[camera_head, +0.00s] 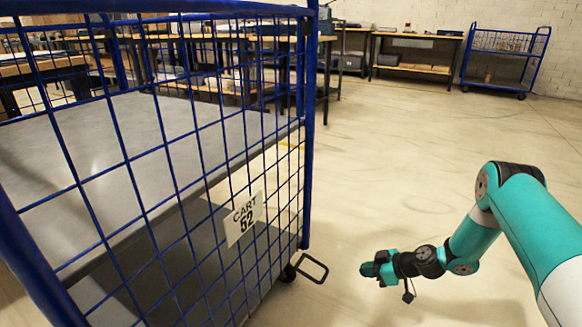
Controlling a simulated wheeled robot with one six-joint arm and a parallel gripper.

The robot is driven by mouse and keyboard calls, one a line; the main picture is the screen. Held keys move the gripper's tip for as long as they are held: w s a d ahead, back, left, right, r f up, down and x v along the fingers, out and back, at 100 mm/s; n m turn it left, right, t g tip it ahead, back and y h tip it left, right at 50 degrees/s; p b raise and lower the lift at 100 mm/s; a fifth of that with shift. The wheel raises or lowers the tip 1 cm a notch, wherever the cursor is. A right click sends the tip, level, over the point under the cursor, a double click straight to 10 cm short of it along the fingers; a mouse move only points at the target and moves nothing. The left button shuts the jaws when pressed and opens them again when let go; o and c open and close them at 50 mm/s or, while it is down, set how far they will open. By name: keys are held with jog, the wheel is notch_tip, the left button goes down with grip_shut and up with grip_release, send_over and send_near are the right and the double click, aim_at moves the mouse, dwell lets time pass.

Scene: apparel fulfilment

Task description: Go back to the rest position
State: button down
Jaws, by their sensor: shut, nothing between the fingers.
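My teal arm reaches in from the right edge, with its elbow raised and its forearm bent down to the left. My gripper (372,269) is at the end of the black wrist, over bare floor to the right of the blue cart. It is shut and holds nothing that I can see. The fingertips are small and dark in this view. No other object of the task shows.
A blue wire-mesh cart (309,150) labelled "CART 52" (245,217) fills the left side, close to me, with a bare grey shelf. A foot bar (313,268) juts from its lower corner. Workbenches (412,69) and another blue cart (505,60) stand behind. The middle floor is clear.

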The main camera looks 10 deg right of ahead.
jog(key=s+a+r+g+p, duration=0.2)
jog(key=a+r, duration=0.3)
jog(key=r, duration=0.6)
jog(key=s+a+r+g+h+p, duration=0.1)
jog(key=s+a+r+p, duration=0.2)
jog(key=r, duration=0.9)
jog(key=s+a+r+g+p, duration=0.1)
jog(key=s+a+r+g, duration=0.1)
jog(key=a+r, duration=0.65)
jog(key=s+r+m+g+h+p, duration=0.1)
jog(key=s+r+m+h+p, duration=0.1)
jog(key=s+r, duration=0.95)
jog(key=s+r+m+h+p, duration=0.1)
jog(key=s+r+p, duration=0.2)
jog(key=s+r, duration=0.8)
notch_tip(320, 180, up, 34)
jog(key=s+p, duration=0.2)
jog(key=p, duration=3.5)
jog(key=shift+s+r+p, duration=0.15)
jog(key=shift+s+p, duration=0.05)
jog(key=shift+p, duration=0.1)
